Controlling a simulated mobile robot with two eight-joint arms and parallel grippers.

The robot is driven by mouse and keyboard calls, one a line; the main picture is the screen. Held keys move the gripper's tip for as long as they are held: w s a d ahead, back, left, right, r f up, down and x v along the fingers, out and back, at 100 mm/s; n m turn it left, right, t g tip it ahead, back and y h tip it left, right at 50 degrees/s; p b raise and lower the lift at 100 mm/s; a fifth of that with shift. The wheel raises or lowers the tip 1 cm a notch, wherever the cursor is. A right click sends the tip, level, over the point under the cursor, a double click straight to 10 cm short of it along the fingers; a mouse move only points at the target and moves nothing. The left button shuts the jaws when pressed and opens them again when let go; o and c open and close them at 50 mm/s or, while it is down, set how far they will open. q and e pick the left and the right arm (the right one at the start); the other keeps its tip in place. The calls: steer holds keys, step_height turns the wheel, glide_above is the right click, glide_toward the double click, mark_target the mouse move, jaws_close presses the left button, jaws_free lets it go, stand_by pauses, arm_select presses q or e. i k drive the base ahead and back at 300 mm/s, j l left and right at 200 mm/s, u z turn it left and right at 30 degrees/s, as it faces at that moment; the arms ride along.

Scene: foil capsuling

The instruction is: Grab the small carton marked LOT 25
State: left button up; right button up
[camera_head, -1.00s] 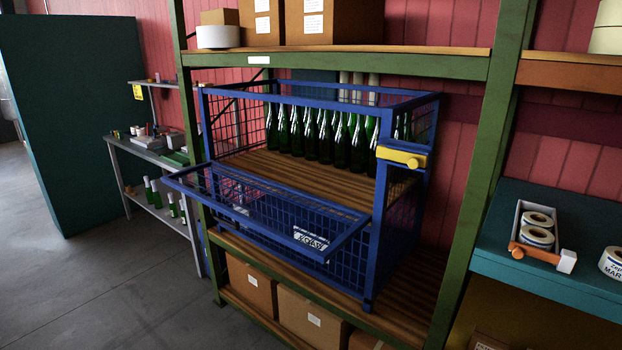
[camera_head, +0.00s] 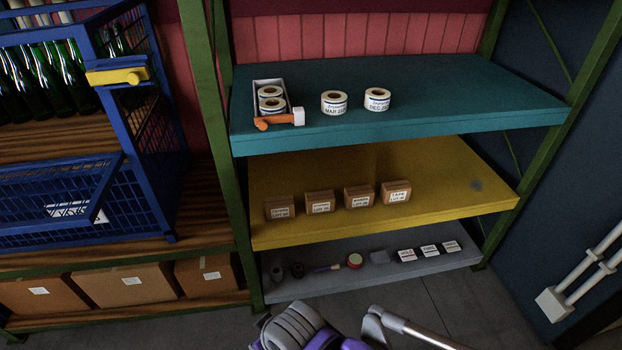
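Several small brown cartons stand in a row on the yellow middle shelf (camera_head: 450,180) of the rack. From left to right they are a first carton (camera_head: 279,208), a second carton (camera_head: 318,202), a third carton (camera_head: 358,198) and a last carton (camera_head: 395,193) at the right. Each has a white front label with dark print. The print is too small to tell surely which one says LOT 25.
The teal shelf (camera_head: 460,100) above holds label rolls (camera_head: 334,103) and a small tray (camera_head: 256,104). The grey shelf (camera_head: 330,285) below holds small items. A blue cage (camera_head: 150,205) stands left.

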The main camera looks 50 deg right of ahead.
mark_target(359, 197)
steer(key=z, duration=2.05)
steer(key=u, duration=0.35)
steer(key=i+l+u, duration=0.25)
steer(key=l+u, duration=0.15)
steer(key=i+l+u, duration=0.25)
steer(key=l+u, duration=0.15)
steer(key=i+l, duration=0.1)
steer(key=l, duration=0.25)
steer(key=i+l+u, duration=0.1)
steer(key=l, duration=0.25)
steer(key=i+l, duration=0.15)
steer(key=l, duration=0.2)
steer(key=i+l, duration=0.6)
steer(key=i+u, duration=0.05)
steer(key=i, duration=0.05)
